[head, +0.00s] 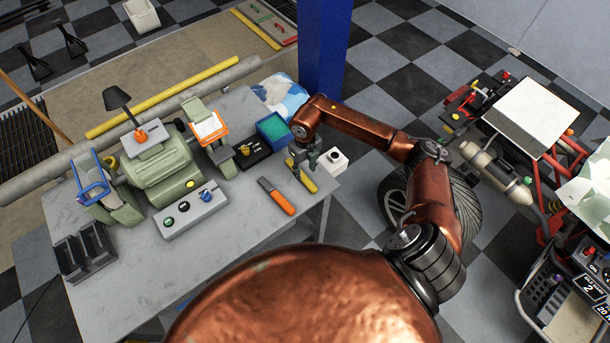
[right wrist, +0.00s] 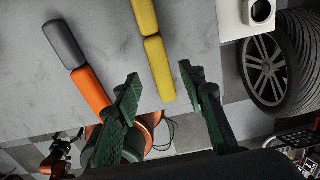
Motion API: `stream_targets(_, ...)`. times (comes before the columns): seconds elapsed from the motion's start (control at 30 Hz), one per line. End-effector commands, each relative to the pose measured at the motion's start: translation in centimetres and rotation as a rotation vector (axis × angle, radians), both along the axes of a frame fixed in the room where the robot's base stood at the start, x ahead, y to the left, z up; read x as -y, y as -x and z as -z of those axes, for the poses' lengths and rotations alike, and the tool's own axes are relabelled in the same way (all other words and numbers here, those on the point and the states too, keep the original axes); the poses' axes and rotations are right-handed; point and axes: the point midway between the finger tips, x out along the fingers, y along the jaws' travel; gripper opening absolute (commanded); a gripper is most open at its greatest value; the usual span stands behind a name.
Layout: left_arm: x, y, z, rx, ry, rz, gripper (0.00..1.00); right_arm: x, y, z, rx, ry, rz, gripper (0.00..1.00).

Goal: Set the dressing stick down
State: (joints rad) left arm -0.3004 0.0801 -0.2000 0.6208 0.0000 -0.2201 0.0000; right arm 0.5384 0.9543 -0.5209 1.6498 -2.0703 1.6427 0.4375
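A yellow stick (head: 308,184) lies flat on the grey bench near its right edge; it also shows in the right wrist view (right wrist: 149,50). A grey stick with an orange handle (head: 276,196) lies to its left, also in the right wrist view (right wrist: 78,65). The frames do not show for sure which is the dressing stick. My right gripper (head: 305,168) is just over the yellow stick. In the right wrist view its fingers (right wrist: 160,88) are open, one on each side of the yellow stick's near end, with gaps. My left gripper (right wrist: 64,150) shows small and dark there.
A green bench grinder (head: 160,165) stands on the bench (head: 125,285). A blue and green box (head: 273,130) is behind my right gripper, and a white block (head: 334,160) is at the right edge. A tyre (head: 395,198) and a vehicle frame stand to the right.

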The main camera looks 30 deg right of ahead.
Motion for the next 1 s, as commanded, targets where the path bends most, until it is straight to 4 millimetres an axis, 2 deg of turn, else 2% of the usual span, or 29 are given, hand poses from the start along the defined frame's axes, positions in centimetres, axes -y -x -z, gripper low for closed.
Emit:
stream_targets(0.1,0.0,0.0,0.2,0.0,0.0,0.0,1.0,0.1,-0.1,-2.6,0.003,0.002,-0.001,0.37)
stream_targets(0.33,0.0,0.0,0.3,-0.001,0.0,0.0,1.0,0.0,0.0,-6.1,0.001,0.0,0.0,0.37)
stream_targets(0.5,0.0,0.0,0.4,-0.001,0.0,0.0,1.0,0.0,0.0,-7.0,0.0,0.0,0.0,0.37)
stream_targets(0.83,0.0,0.0,0.4,-0.001,0.0,0.0,1.0,-0.3,0.1,-7.0,0.001,-0.01,-0.003,0.37)
stream_targets(0.93,0.0,0.0,0.4,-0.001,0.0,0.0,1.0,-2.7,0.3,-6.4,0.014,-0.084,-0.026,0.37)
stream_targets(0.97,0.0,0.0,0.4,-0.001,0.0,0.0,1.0,-4.1,0.4,-6.2,0.023,-0.128,-0.038,0.37)
stream_targets(1.0,0.0,0.0,0.4,-0.001,0.0,0.0,1.0,-6.3,0.7,-6.0,0.038,-0.201,-0.056,0.37)
